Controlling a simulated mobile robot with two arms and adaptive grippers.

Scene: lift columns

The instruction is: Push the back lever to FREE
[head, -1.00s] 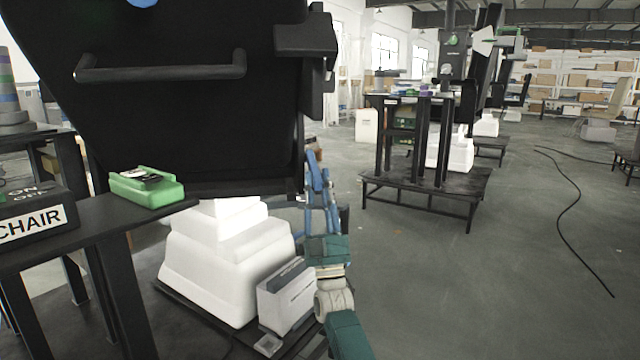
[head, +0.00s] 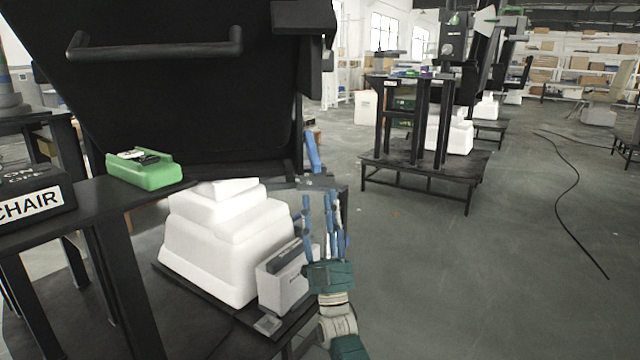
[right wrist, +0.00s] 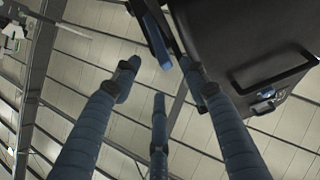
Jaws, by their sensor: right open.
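A blue lever handle (head: 313,152) hangs beside the lower right edge of the large black chair back (head: 200,110). I take it as the back lever; no FREE marking is legible. It also shows in the right wrist view as a blue-tipped dark bar (right wrist: 159,45), just beyond the fingertips. My right gripper (head: 320,202) has blue fingers pointing up, spread open and empty, below the lever. In the right wrist view its fingers (right wrist: 158,82) are apart, with nothing between them. No contact with the lever shows. My left gripper is not in view.
A white stepped base (head: 225,240) with a small grey-white box (head: 284,275) stands left of my right arm. A black table with a green device (head: 145,169) and a CHAIR-labelled box (head: 32,200) is at left. Open floor lies to the right, with a black cable (head: 575,190).

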